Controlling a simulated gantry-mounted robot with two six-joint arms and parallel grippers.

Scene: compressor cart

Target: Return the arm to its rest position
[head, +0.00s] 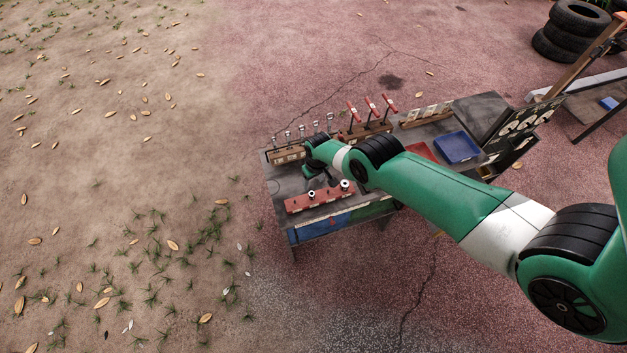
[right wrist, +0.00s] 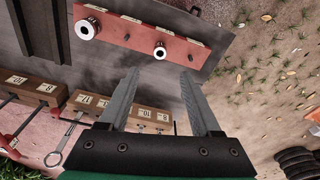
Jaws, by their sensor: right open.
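My right arm comes in from the right in the head view and reaches over the cart (head: 279,177). My right gripper (head: 318,172) is over the cart's left part, small and partly hidden by the wrist. In the right wrist view its two fingers (right wrist: 160,88) are apart with nothing between them. Past the fingertips is a red block (right wrist: 128,26) with two round metal fittings (right wrist: 160,50). The same red block (head: 320,199) lies along the cart's front edge in the head view. My left gripper is not seen.
Wooden racks with labelled slots (head: 287,155) and red-handled levers (head: 372,108) stand along the cart's back. A blue tray (head: 457,147) and a red tray (head: 421,151) sit at its right. Stacked tyres (head: 577,30) stand far right. Ground left of the cart is open.

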